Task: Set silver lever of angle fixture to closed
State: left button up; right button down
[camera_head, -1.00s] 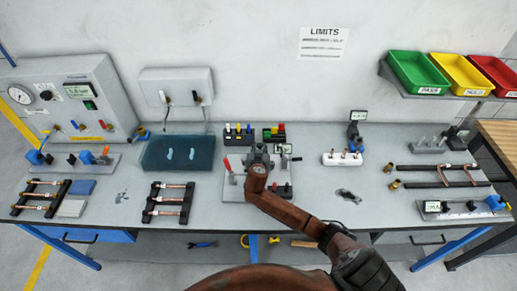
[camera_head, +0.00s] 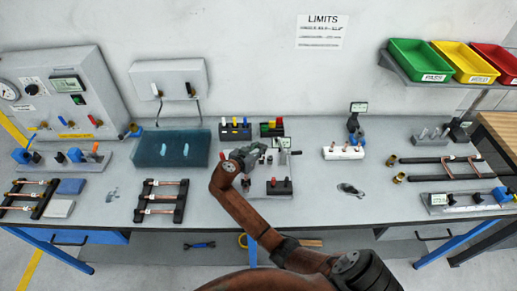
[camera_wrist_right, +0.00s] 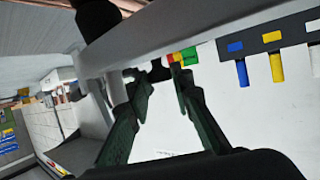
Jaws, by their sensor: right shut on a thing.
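The angle fixture (camera_head: 258,187) is a light grey plate with fittings in the middle of the bench in the head view. A small red handle (camera_head: 223,156) shows at its left edge. My right gripper (camera_head: 251,152) is over the back left part of the fixture. In the right wrist view its dark green fingers (camera_wrist_right: 168,88) reach in beside a pale grey bar (camera_wrist_right: 190,30) and a short silver cylinder (camera_wrist_right: 118,90). The gripper is shut on what seems to be the silver lever, mostly hidden by the fingers and wrist. My left gripper is not in view.
Behind the fixture stand a block with blue, yellow and white pegs (camera_head: 235,131) and a block with coloured pegs (camera_head: 271,128). A blue tray (camera_head: 171,149) and a tube rack (camera_head: 161,202) are to the left. A white block (camera_head: 343,152) is to the right. Bench front is clear.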

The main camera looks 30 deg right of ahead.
jog(key=shift+s, duration=0.1)
dwell(0.4)
jog(key=c, duration=1.7)
grip_release()
jog(key=shift+c, duration=0.2)
jog(key=v, duration=1.2)
jog(key=shift+c, duration=0.4)
